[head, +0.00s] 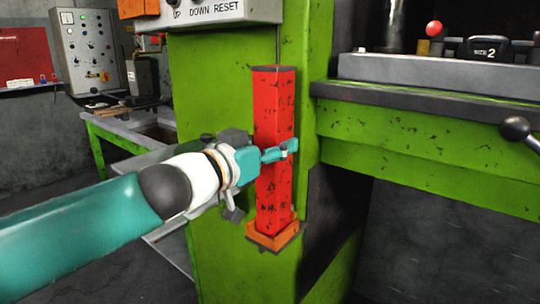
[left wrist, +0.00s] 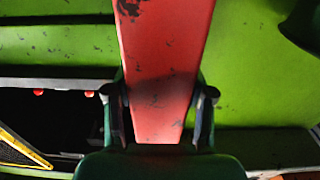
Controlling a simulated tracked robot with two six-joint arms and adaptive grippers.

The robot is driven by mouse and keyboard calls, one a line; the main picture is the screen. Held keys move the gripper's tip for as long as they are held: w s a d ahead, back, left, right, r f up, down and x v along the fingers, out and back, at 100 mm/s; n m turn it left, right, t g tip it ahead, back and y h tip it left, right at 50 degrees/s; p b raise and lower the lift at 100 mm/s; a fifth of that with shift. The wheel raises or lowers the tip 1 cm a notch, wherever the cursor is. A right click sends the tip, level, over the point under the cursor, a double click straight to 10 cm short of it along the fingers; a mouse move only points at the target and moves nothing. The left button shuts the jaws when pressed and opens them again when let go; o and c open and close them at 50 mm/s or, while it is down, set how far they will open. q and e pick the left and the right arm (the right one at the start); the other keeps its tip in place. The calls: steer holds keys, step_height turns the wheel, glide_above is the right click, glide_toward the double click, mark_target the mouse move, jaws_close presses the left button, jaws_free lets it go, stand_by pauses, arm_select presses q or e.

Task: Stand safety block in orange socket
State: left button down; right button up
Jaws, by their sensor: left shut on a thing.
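The safety block (head: 274,110) is a tall red post with worn dark spots and a dark top. It is upright against the green press column. Its lower end meets the orange socket (head: 275,238), a small bracket on the press; whether it is fully seated I cannot tell. My left gripper (head: 282,151) is shut on the block around its middle, coming from the left. In the left wrist view the red block (left wrist: 165,60) runs between the two fingers (left wrist: 158,112). My right gripper is not in view.
The green press frame (head: 420,150) stands behind and to the right, with a dark bed edge and a black ball-ended lever (head: 516,129). A control box (head: 205,12) hangs above the block. A green workbench (head: 120,130) is at the left back.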

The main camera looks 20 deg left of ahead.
arm_select(q)
steer(key=shift+r, duration=0.2)
steer(key=shift+f, duration=0.1)
steer(key=c, duration=0.8)
jaws_free()
steer(key=shift+f, duration=0.2)
steer(key=o, duration=0.4)
steer(key=shift+r, duration=0.15)
steer(key=p+v, duration=0.4)
steer(key=v, duration=0.8)
steer(key=shift+p, duration=0.4)
